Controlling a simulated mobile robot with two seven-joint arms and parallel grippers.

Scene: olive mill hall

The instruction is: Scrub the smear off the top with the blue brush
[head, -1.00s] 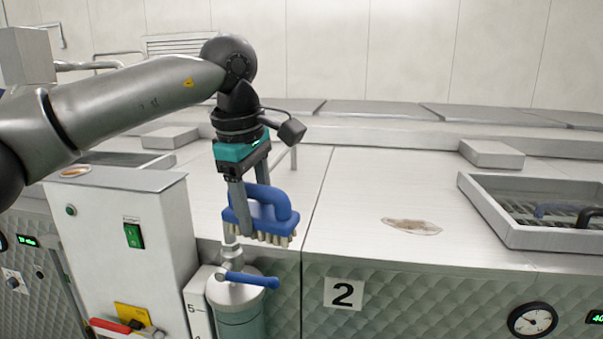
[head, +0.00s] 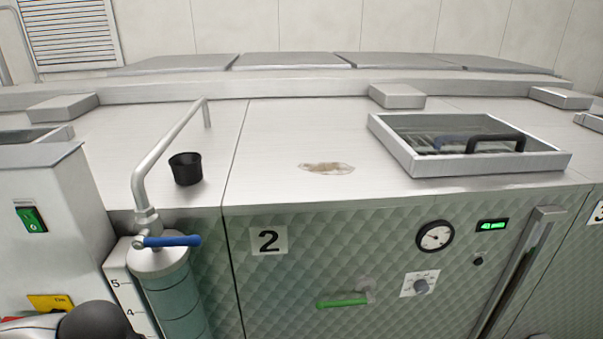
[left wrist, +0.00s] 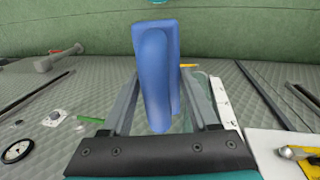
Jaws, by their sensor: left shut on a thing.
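The smear (head: 327,168) is a brownish, pale-edged patch on the metal top (head: 270,135) of unit 2, left of the framed hatch in the head view. The blue brush (left wrist: 155,65) shows in the left wrist view, with its blue handle toward the camera and its bristles hidden. My left gripper (left wrist: 158,90) is shut on it, one grey finger on each side. The quilted front of the machine lies behind it in that view, so the brush appears away from the top. In the head view only part of my left arm shows at the bottom left; my right gripper is in neither view.
A framed hatch with a black handle (head: 500,141) stands right of the smear. A black cup (head: 186,169) and a bent pipe (head: 165,150) are to its left. A blue-handled valve (head: 172,241) and a green handle (head: 342,303) are at the front. The top around the smear is clear.

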